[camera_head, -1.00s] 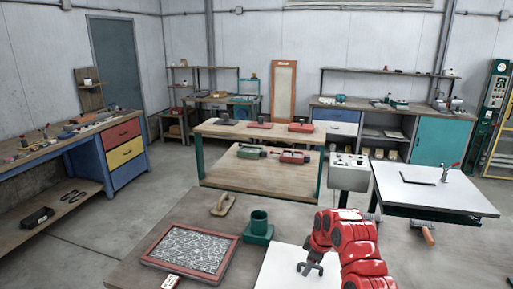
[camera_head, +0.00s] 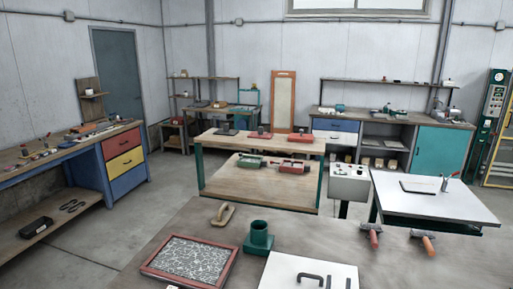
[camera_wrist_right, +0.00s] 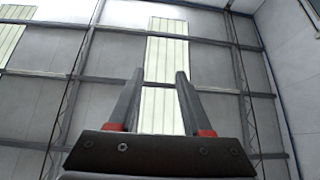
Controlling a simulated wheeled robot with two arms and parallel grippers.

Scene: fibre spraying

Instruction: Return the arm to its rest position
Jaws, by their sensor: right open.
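In the right wrist view my right gripper (camera_wrist_right: 155,95) points up toward the ceiling. Its two fingers stand apart with nothing between them. The rest of my right arm is out of the head view. My left gripper is not in view.

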